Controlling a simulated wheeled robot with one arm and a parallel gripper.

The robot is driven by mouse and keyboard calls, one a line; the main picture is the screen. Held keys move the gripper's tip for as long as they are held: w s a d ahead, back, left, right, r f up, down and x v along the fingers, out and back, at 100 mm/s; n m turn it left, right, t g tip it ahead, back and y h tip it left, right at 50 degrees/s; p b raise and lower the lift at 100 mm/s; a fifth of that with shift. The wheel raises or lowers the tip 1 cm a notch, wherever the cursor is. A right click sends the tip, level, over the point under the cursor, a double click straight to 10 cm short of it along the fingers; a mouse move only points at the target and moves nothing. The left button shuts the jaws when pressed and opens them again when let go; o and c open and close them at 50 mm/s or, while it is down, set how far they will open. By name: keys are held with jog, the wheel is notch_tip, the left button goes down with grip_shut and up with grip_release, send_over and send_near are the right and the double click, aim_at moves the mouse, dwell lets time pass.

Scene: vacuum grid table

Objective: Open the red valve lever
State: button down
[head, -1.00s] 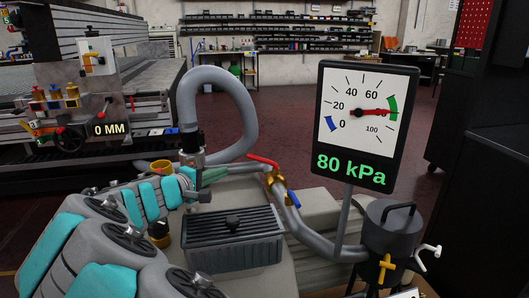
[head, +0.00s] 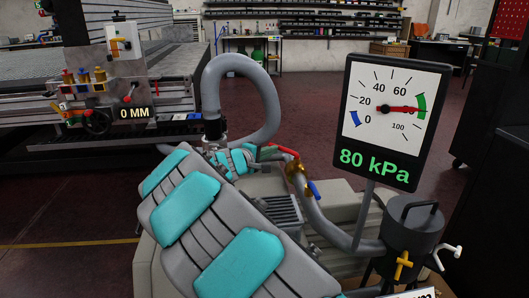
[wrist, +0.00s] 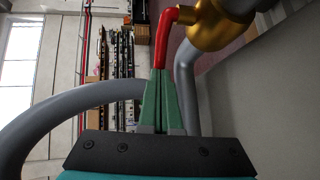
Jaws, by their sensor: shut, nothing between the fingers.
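The red valve lever (head: 285,151) slants up and left from its brass valve body (head: 296,173) on the grey hose. It also shows in the wrist view (wrist: 166,35), bent where it meets the brass body (wrist: 220,22). My gripper (head: 268,153) has green fingers and is at the lever's free end. In the wrist view the fingers (wrist: 160,72) are together, and their tips overlap the lower end of the lever. I cannot tell whether they touch it. The gauge (head: 395,115) reads 80 kPa, with its needle pointing right at the green band.
A blue handle (head: 314,189) sits just below the brass valve. A thick grey hose (head: 260,75) loops above my gripper. A dark canister (head: 410,235) with a yellow tap (head: 403,264) stands at right. The ribbed box (head: 282,213) is partly hidden behind my arm.

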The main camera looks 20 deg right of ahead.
jog(key=shift+w+d, duration=0.15)
jog(key=shift+w, duration=0.05)
dwell(0.5)
jog(key=m+g+h, duration=0.1)
jog(key=g, duration=0.1)
jog(key=w+d+m+g, duration=0.1)
jog(key=m, duration=0.1)
jog(key=shift+g+h, duration=0.4)
jog(key=shift+w, duration=0.2)
jog(key=shift+w+d+m+g+h, duration=0.3)
jog(key=shift+w+d+m+g, duration=0.2)
jog(key=shift+m+g, duration=0.4)
jog(key=shift+w+d+b, duration=0.45)
jog(key=shift+d+b, duration=0.1)
jog(key=shift+d, duration=0.25)
